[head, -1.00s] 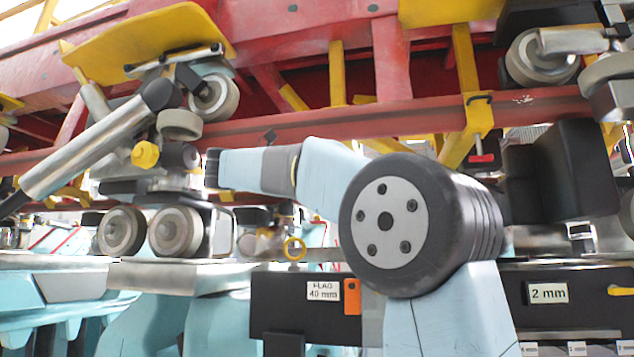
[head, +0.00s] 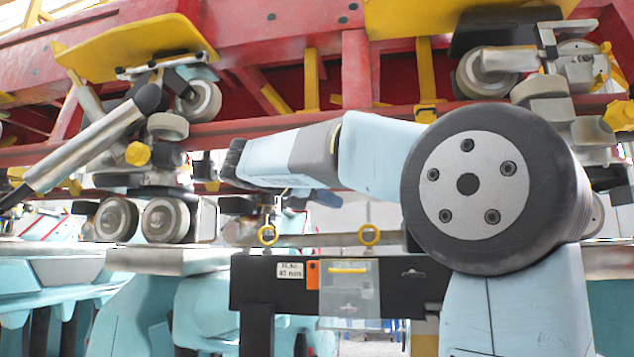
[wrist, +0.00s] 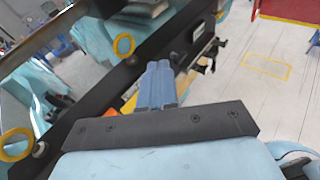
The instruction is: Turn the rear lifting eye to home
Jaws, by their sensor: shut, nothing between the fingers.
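Two yellow ring-shaped lifting eyes show: one at left (head: 268,235) and one at right (head: 369,235), along the top of a dark bar. I cannot tell which is the rear one. In the wrist view, one eye (wrist: 123,45) is up and left of my gripper and the other (wrist: 16,145) is at the lower left edge. My gripper (wrist: 157,68) has its blue fingers together with nothing between them, apart from both rings. In the head view the hand is near the eyes, its fingertips hard to make out.
The dark bar (head: 400,290) carries a white label (head: 290,270), an orange tag (head: 312,274) and a clear panel. Red track beams (head: 280,130) and wheel assemblies (head: 140,219) stand above and behind. Open floor (wrist: 260,110) shows at right in the wrist view.

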